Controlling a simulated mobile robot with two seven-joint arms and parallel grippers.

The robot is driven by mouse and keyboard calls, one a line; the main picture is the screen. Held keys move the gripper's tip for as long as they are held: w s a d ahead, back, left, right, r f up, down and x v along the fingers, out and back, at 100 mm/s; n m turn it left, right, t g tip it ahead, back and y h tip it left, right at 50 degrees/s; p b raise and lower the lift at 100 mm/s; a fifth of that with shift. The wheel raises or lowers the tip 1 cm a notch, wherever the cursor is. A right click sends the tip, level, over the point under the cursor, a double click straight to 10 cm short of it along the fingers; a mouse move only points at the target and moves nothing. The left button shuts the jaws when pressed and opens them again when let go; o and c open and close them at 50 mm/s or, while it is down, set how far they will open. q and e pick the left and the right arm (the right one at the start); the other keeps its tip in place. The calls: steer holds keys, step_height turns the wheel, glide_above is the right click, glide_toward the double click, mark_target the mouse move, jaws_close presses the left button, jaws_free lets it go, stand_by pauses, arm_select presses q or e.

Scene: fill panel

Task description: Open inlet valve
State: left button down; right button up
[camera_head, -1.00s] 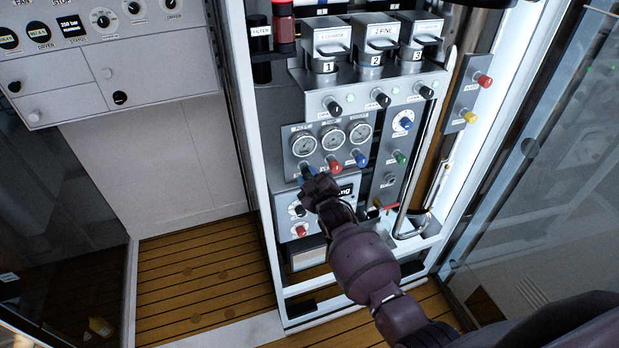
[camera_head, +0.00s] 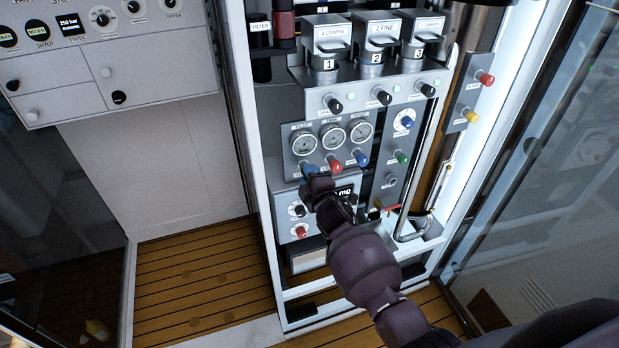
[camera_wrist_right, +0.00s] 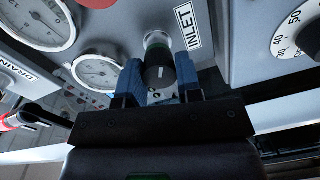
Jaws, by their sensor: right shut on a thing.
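The inlet valve knob (camera_wrist_right: 158,66) is dark with a green band, on a metal stem beside the INLET label (camera_wrist_right: 187,28) in the right wrist view. My right gripper (camera_wrist_right: 160,84) has its blue fingers on both sides of this knob and is shut on it. In the head view my right gripper (camera_head: 310,171) is at the left end of the knob row below the gauges, and it hides the knob there. My left gripper is not in view.
A red knob (camera_head: 335,166) and a blue knob (camera_head: 361,159) sit close to the right of my gripper. Gauges (camera_head: 303,143) are just above. A display and a lower red knob (camera_head: 300,231) are below. A glass door stands at the right.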

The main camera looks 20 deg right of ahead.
stand_by(0.4)
steer(key=o, duration=0.9)
steer(key=shift+o, duration=0.2)
steer(key=s, duration=1)
steer(key=shift+s+d+r, duration=0.25)
steer(key=shift+s+d, duration=0.05)
steer(key=shift+s, duration=0.1)
steer(key=s+d+f+m+g, duration=0.2)
steer(key=s+m, duration=0.3)
steer(key=s, duration=0.3)
steer(key=s+d+f+m+g, duration=0.2)
steer(key=s+f+m, duration=0.3)
steer(key=s, duration=0.3)
steer(key=s+d+f+m+g+h, duration=0.1)
steer(key=s+d+f+m+g, duration=0.1)
steer(key=s, duration=0.7)
step_height(320, 180, down, 2)
steer(key=d+m, duration=0.1)
steer(key=m, duration=0.2)
steer(key=shift+f+b, duration=0.25)
steer(key=shift+b, duration=0.05)
